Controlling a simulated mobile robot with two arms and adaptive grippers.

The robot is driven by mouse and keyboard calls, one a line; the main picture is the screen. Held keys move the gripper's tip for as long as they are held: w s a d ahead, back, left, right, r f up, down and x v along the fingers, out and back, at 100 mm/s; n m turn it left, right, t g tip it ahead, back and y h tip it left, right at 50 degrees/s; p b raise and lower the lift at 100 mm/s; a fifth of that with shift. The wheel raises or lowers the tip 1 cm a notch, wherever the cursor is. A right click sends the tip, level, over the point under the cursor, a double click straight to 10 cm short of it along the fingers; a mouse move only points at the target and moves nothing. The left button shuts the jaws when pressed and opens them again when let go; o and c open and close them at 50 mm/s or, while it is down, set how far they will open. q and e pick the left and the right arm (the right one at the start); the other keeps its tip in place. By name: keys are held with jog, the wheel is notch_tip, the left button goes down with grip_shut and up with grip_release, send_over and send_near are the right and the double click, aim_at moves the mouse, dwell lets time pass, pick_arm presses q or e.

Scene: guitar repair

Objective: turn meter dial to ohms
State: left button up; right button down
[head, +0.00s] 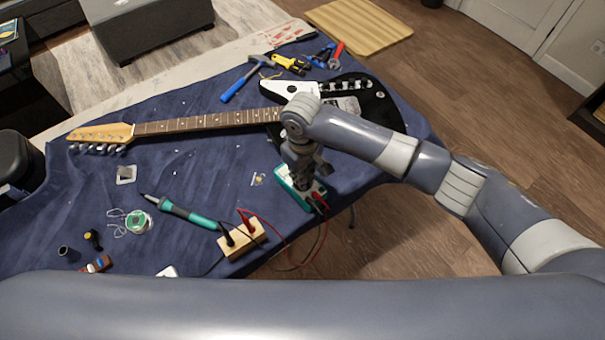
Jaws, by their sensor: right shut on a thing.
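The meter (289,197) is a small teal-green box lying on the blue cloth near the table's right front edge. My right gripper (304,182) points down onto its face from above and is shut on the meter's dial. The gripper and wrist cover the dial and most of the face, so the dial's setting cannot be read. Red and black leads (320,203) plug in at the meter's near end. My left gripper is not in view.
An electric guitar (209,121) lies across the table behind the meter. A wooden block (242,241) with the probes stands left of the meter, beside a teal soldering iron (186,214). Hammer (238,84), pliers and other tools lie at the back.

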jog(key=shift+r+n+p, duration=0.15)
jog(key=shift+n+p, duration=0.85)
jog(key=shift+n, duration=0.3)
jog(key=shift+n+p, duration=0.85)
jog(key=shift+n, duration=1.05)
jog(key=c, duration=1.7)
grip_release()
notch_tip(320, 180, up, 12)
jog(key=shift+f, duration=0.15)
